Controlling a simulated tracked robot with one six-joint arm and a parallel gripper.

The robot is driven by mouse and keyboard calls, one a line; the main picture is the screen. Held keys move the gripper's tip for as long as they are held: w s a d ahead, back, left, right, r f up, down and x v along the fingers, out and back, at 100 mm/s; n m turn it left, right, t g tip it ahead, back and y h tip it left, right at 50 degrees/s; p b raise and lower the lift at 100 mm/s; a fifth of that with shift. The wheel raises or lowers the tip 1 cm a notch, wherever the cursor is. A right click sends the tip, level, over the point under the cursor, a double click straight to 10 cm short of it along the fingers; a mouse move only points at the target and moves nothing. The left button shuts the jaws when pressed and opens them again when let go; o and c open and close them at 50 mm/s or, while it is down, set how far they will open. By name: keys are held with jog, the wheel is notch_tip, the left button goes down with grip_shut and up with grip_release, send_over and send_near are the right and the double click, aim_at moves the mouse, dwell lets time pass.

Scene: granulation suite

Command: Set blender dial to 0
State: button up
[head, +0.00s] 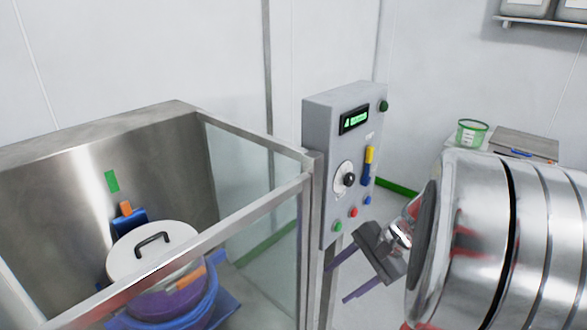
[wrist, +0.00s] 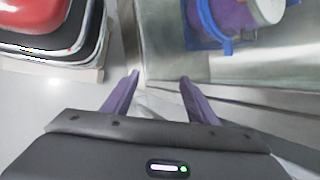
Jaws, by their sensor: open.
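The blender dial (head: 347,180) is a black knob on a white round plate, on the front of a grey control panel (head: 316,130). The panel has a lit green display (head: 354,120) above the dial; I cannot read the dial's setting. My gripper (head: 337,281) is open and empty, below the panel and apart from the dial. In the wrist view its two purple fingers (wrist: 158,78) are spread with nothing between them. The wrist view does not show the dial.
A steel-framed glass enclosure (head: 250,153) stands left of the panel, holding a white-lidded purple container (head: 155,250). Green, red and blue buttons and a yellow-blue lever (head: 368,160) surround the dial. A green tub (head: 471,134) stands at the back right.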

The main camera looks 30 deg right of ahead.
jog(key=w+d+r+m+t+y, duration=0.2)
jog(key=w+d+m+t, duration=0.2)
jog(key=d+m+t, duration=0.6)
jog(key=m+t+h, duration=0.1)
jog(key=m+t, duration=0.2)
jog(key=m, duration=0.2)
send_near(352, 181)
jog(key=v, duration=0.5)
jog(key=shift+w+a, duration=0.1)
jog(key=x, duration=1.4)
jog(key=shift+c, duration=0.7)
jog(key=c, duration=0.9)
